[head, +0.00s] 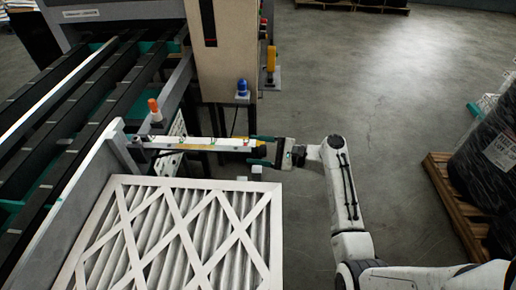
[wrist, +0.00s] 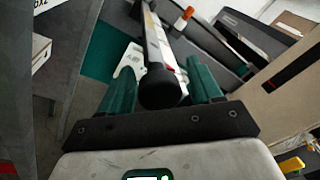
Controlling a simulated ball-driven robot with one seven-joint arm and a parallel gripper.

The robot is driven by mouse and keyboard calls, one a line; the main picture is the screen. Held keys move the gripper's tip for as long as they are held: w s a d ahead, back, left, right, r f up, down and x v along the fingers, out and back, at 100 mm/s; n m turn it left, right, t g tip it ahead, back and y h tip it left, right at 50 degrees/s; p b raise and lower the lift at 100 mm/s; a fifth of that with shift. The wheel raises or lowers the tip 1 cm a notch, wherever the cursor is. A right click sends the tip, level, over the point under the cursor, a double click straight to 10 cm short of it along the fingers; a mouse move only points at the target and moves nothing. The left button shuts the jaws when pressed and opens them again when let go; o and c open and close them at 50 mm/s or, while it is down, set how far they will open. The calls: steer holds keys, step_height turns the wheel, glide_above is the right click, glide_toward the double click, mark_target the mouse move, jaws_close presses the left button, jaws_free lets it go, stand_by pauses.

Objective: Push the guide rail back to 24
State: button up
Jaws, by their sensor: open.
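The guide rail (head: 92,178) is a long grey plate beside the filter. A pale bar (head: 195,143) with small coloured marks runs from it toward my gripper; its numbers are too small to read. My gripper (head: 261,150) is open at the bar's outer end. In the wrist view the bar's black round end (wrist: 162,90) lies between the two green fingers of my gripper (wrist: 161,84), with a finger on each side; whether they touch it I cannot tell. An orange knob (head: 154,107) stands near the bar's inner end and also shows in the wrist view (wrist: 183,18).
A boxed pleated filter (head: 180,232) lies in front of the bar. A beige cabinet (head: 226,50) with a blue button (head: 242,87) stands behind. A pallet with a wrapped load (head: 486,140) is at right. Open floor lies between.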

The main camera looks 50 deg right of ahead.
jaws_close()
stand_by(0.7)
